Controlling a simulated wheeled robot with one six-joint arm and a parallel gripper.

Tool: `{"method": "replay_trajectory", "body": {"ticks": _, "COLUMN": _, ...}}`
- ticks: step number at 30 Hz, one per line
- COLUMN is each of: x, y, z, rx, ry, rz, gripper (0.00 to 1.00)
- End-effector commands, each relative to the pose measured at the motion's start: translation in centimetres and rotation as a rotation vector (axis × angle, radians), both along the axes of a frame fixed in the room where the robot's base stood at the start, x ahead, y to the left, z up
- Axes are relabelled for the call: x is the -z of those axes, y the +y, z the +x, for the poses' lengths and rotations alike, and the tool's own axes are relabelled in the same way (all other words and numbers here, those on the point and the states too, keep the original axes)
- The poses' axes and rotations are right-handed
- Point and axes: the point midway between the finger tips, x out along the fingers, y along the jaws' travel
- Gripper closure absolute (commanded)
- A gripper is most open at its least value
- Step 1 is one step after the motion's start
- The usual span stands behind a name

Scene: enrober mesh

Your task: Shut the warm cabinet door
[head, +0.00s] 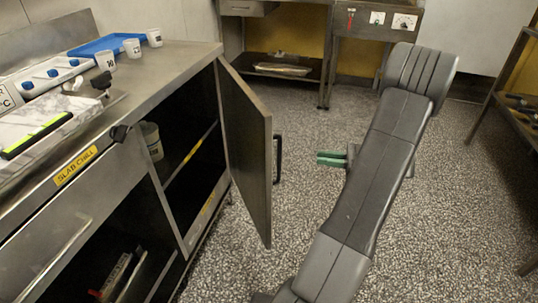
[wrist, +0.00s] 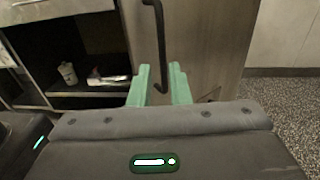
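A grey metal cabinet door (head: 248,150) stands wide open at the right end of the counter, swung out over the floor. Its black bar handle (head: 278,158) is on the face towards my gripper. The door (wrist: 205,50) and handle (wrist: 161,45) also show in the wrist view. No label reading warm cabinet is legible. My gripper (head: 332,158) has green fingers and is to the right of the handle, apart from it. In the wrist view my gripper (wrist: 161,82) is open and empty, with the handle's lower end seen between the fingers.
The open cabinet bay (head: 190,150) holds a shelf and a grey container (head: 151,141). The counter (head: 150,75) carries cups and a blue tray (head: 100,47). A bench (head: 325,60) stands at the back and a rack (head: 510,110) at right. Speckled floor is clear between.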

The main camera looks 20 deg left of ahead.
Motion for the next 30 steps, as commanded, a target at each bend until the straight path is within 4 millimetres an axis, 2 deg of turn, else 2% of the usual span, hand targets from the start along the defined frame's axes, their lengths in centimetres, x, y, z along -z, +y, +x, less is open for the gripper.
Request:
{"method": "replay_trajectory", "body": {"ticks": 5, "x": 0.1, "y": 1.0, "z": 0.2, "rx": 0.001, "ry": 0.003, "rz": 0.015, "gripper": 0.83}}
{"method": "replay_trajectory", "body": {"ticks": 21, "x": 0.2, "y": 11.5, "z": -0.7, "rx": -0.001, "ry": 0.002, "rz": 0.012, "gripper": 0.83}}
{"method": "replay_trajectory", "body": {"ticks": 25, "x": 0.2, "y": 12.9, "z": -0.7, "rx": 0.002, "ry": 0.002, "rz": 0.012, "gripper": 0.83}}
{"method": "replay_trajectory", "body": {"ticks": 30, "x": 0.0, "y": 13.6, "z": -0.8, "rx": 0.002, "ry": 0.002, "rz": 0.012, "gripper": 0.83}}
